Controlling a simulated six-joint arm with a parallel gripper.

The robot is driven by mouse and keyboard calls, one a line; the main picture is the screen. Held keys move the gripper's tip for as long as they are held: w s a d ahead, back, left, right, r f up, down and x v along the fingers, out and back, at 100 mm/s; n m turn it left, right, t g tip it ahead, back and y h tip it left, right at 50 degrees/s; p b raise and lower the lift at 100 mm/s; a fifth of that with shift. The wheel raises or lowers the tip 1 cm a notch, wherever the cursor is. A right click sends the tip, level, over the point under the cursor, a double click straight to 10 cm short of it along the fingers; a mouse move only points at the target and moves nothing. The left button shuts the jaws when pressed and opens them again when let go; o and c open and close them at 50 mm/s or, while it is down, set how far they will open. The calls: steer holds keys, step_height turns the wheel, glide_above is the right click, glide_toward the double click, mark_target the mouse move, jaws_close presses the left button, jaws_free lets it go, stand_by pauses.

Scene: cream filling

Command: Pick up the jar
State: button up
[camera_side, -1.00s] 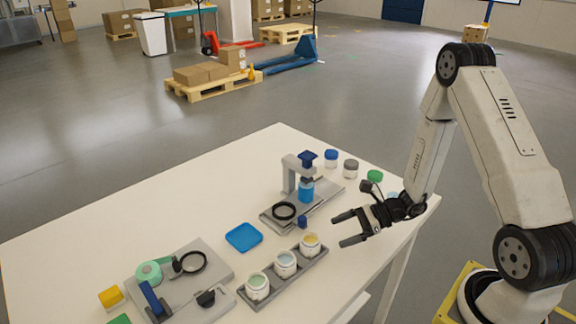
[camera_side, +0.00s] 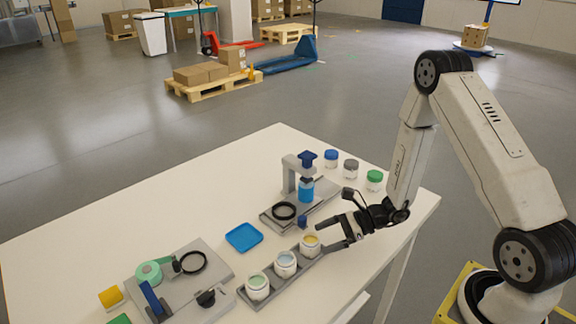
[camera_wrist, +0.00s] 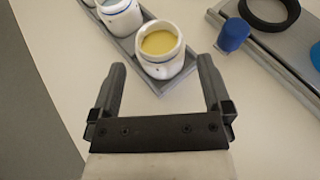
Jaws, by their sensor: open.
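Three open white jars stand in a row in a grey tray (camera_side: 268,287). The nearest one to my gripper is the jar with yellow filling (camera_side: 310,245); the others hold pale blue (camera_side: 286,263) and pale green (camera_side: 257,286) filling. In the wrist view the yellow-filled jar (camera_wrist: 161,50) stands upright just ahead of the fingertips, roughly centred between them. My gripper (camera_side: 325,235) is open and empty beside this jar at the tray's right end. Both fingers also show in the wrist view (camera_wrist: 162,75). Whether a finger touches the jar cannot be told.
A grey filling station (camera_side: 298,180) with a black ring and a small blue cap (camera_side: 302,222) stands behind the tray. Lidded jars (camera_side: 351,167) stand at the back right. A blue dish (camera_side: 244,237) and a second grey station (camera_side: 205,262) lie left.

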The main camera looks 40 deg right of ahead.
mark_target(319, 239)
steer(key=shift+x, duration=1.75)
steer(key=c, duration=1.2)
steer(key=shift+o, duration=0.2)
steer(key=shift+r, duration=0.15)
steer(key=shift+r, duration=4.9)
